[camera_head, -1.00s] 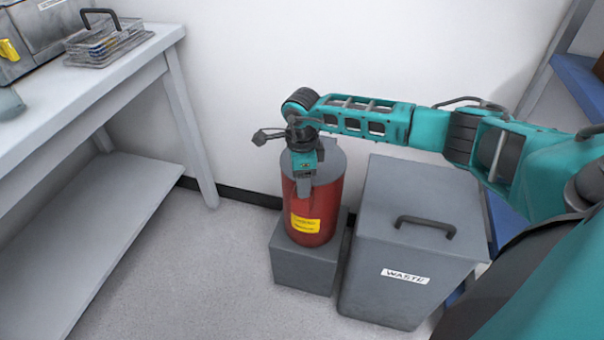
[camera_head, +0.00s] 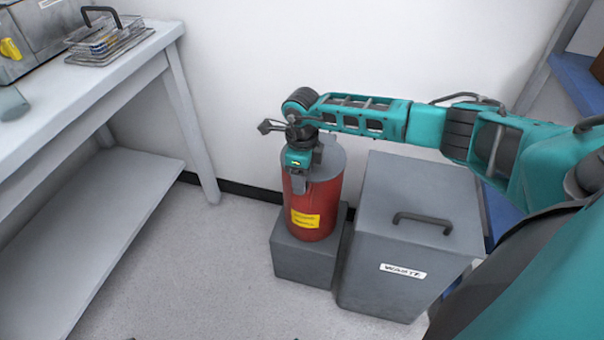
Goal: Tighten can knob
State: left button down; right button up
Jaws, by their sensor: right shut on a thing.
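A red can (camera_head: 318,208) with a grey top and a yellow label stands upright on a grey block (camera_head: 305,262). My right gripper (camera_head: 299,180) reaches down over the left part of the can's top. It is shut on the can's knob, which is largely hidden by the gripper and wrist. My left gripper is not in view.
A grey waste bin (camera_head: 410,270) with a dark lid handle stands just right of the can. A white bench (camera_head: 90,100) with a lower shelf is at the left, holding a wire basket (camera_head: 107,40). A blue shelf (camera_head: 577,82) is at the far right. Floor in front is clear.

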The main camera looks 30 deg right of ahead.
jog(key=o, duration=1)
jog(key=shift+o, duration=0.2)
jog(key=shift+r, duration=0.1)
notch_tip(320, 180, up, 13)
jog(key=p, duration=0.2)
jog(key=shift+p, duration=0.35)
jog(key=shift+a, duration=0.1)
